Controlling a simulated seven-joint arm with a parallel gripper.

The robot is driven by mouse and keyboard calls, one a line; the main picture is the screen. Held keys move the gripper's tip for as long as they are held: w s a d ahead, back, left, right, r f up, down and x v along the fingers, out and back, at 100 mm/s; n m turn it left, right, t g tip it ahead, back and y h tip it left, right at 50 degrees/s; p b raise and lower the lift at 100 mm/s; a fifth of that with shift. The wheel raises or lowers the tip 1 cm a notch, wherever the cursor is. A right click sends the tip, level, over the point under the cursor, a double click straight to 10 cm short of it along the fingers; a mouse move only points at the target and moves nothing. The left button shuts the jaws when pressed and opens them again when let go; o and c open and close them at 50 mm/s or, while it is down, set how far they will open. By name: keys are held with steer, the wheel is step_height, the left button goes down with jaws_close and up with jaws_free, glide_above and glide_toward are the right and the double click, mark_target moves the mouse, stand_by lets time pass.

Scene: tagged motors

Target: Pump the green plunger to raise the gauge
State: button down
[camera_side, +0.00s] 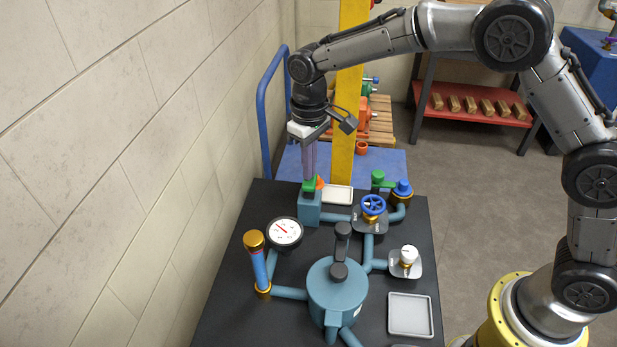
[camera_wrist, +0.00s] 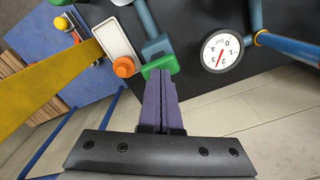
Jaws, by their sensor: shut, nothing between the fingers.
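The green plunger (camera_side: 311,186) sits on top of a teal box (camera_side: 309,210) at the back of the black table; the plunger (camera_wrist: 160,65) also shows in the wrist view. My gripper (camera_side: 308,177) points down with its purple fingers together. The fingertips (camera_wrist: 160,76) are at the plunger's top and seem to touch it, though a small gap cannot be ruled out. Nothing is held between them. The round white gauge (camera_side: 285,232) has a red needle and stands left of the teal tank; the gauge (camera_wrist: 222,50) also shows in the wrist view.
An orange knob (camera_wrist: 124,66) stands close beside the plunger. A blue valve wheel (camera_side: 373,205), a green handle (camera_side: 378,177), a white knob (camera_side: 408,255) and a teal tank (camera_side: 338,292) stand on the table. A yellow post (camera_side: 346,130) rises behind. A grey tray (camera_side: 410,315) is empty.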

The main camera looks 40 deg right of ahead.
steer(key=shift+f, duration=1.4)
steer(key=shift+r, duration=1.85)
steer(key=shift+r, duration=0.1)
step_height(320, 180, up, 6)
steer(key=shift+f, duration=0.1)
